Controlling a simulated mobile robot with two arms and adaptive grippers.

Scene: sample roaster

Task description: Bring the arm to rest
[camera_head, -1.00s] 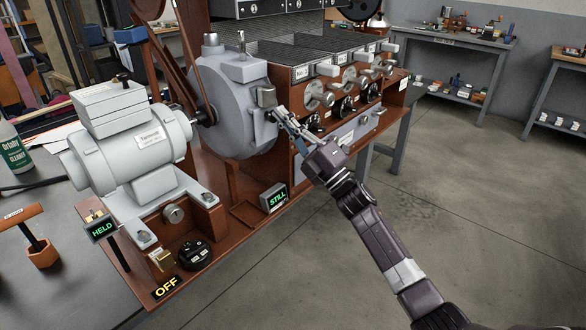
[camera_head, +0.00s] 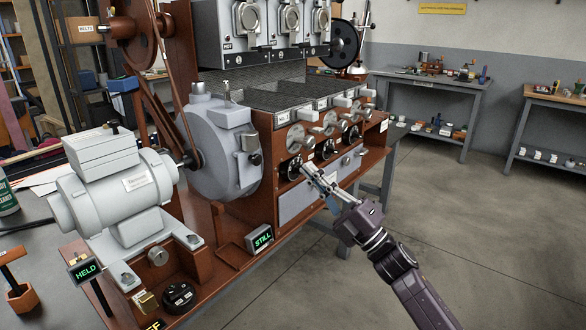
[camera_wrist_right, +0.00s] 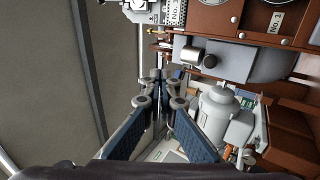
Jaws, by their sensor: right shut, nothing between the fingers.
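My right arm comes in from the lower right in the head view. My right gripper (camera_head: 311,174) is shut and empty, in front of the roaster (camera_head: 290,203), near its lower front panel and black dials. The picture does not settle whether it touches the panel. In the right wrist view the fingers (camera_wrist_right: 160,92) are together, with the grey motor (camera_wrist_right: 218,112) beyond them to the right. My left gripper is not in view.
The grey round housing (camera_head: 218,150) and motor (camera_head: 115,190) stand left of my gripper. Signs read STILL (camera_head: 260,238) and HELD (camera_head: 86,270). A side bench (camera_head: 430,85) stands at the back. Open floor (camera_head: 470,220) lies to the right.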

